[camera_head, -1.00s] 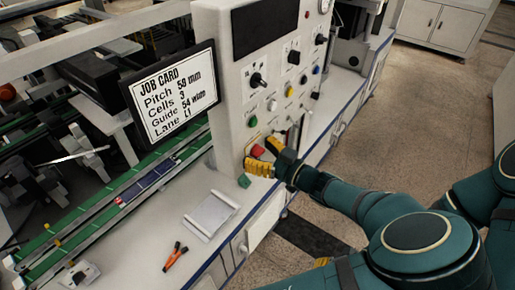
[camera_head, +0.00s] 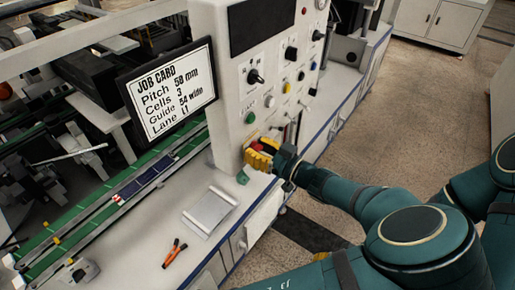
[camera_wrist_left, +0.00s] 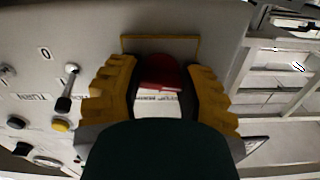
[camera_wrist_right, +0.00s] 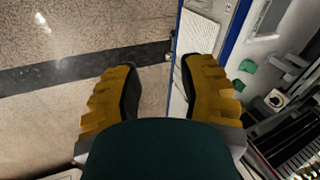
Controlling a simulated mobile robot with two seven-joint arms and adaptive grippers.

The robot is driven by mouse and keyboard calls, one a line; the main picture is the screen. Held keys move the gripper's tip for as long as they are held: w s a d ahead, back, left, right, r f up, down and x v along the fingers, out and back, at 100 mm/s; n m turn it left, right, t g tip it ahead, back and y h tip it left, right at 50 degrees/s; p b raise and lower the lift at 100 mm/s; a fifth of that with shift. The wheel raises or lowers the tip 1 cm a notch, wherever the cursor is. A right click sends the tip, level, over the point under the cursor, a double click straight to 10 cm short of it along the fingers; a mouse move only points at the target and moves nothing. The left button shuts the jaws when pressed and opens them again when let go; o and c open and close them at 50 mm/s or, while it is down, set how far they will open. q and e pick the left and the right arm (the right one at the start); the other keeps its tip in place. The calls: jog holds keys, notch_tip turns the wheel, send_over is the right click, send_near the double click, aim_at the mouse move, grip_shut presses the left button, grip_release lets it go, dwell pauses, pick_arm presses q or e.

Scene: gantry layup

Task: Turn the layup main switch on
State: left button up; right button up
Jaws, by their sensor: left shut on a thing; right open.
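A red switch knob (camera_head: 259,147) is low on the front of the pale control panel (camera_head: 222,90). My left gripper (camera_head: 263,154) is at the panel with its yellow fingers closed on this knob. In the left wrist view the red knob (camera_wrist_left: 158,75) sits between the two fingers, with a pale lettered label partly visible below it and a yellow-edged plate behind. The gripper body hides part of the knob, so its turn position cannot be read. My right gripper (camera_wrist_right: 158,90) is open and empty, with floor and a bench edge beyond it.
Several knobs and buttons, including a green button (camera_head: 250,117), are above the red knob. The job card screen (camera_head: 168,92) stands left of the panel. A white tray (camera_head: 209,213) and orange-handled tool (camera_head: 174,253) lie on the bench. Floor is clear at right.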

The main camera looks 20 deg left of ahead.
pick_arm(q)
jog(key=m+p, duration=0.1)
jog(key=m, duration=0.3)
jog(key=shift+r, duration=0.1)
jog(key=m+p, duration=0.2)
jog(key=m, duration=0.3)
jog(key=shift+m+p, duration=0.4)
jog(key=shift+m, duration=0.5)
jog(key=m+p, duration=0.2)
jog(key=m, duration=0.3)
jog(key=shift+m, duration=0.3)
jog(key=o, duration=1.2)
jog(key=shift+v, duration=3.75)
